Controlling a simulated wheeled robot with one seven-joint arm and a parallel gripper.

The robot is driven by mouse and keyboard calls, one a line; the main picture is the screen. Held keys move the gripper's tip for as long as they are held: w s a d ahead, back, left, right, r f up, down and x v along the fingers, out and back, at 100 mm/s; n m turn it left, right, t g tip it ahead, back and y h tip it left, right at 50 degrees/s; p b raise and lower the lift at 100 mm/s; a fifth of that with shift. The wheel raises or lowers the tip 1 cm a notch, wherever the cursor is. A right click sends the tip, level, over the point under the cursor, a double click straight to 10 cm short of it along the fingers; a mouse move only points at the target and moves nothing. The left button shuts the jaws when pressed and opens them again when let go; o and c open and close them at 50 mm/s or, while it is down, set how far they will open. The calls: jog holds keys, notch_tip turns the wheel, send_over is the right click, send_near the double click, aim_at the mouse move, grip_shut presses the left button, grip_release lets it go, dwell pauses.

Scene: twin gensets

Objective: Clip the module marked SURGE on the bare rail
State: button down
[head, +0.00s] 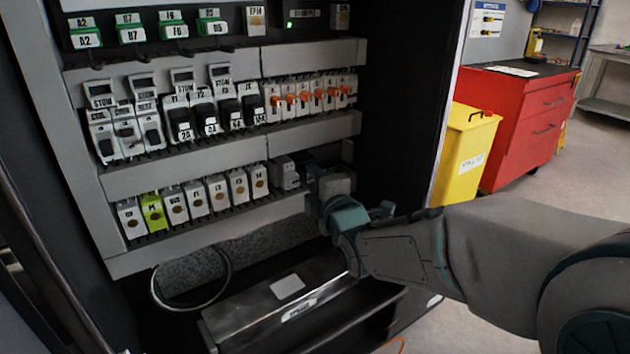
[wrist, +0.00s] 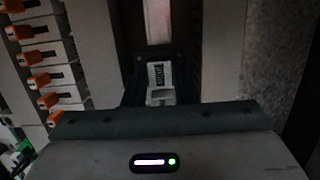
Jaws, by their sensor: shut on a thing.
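My gripper (head: 333,192) is at the right end of the lower module row, close in front of the cabinet. It is shut on a pale grey module (head: 335,184), mostly hidden by the fingers. In the wrist view, the module (wrist: 158,76) shows between the fingers with a white label; its small turned print seems to read SURGE, but I cannot be sure. A pale strip (wrist: 158,22), possibly bare rail, lies beyond it. I cannot tell whether the module touches the rail.
A dark grey block (head: 286,173) stands just left of my gripper, beside several labelled modules (head: 196,198). A metal box (head: 285,300) lies below. A yellow bin (head: 466,150) and red cabinet (head: 524,115) stand right.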

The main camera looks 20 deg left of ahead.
jog(key=c, duration=1.1)
grip_release()
jog(key=shift+a, duration=0.1)
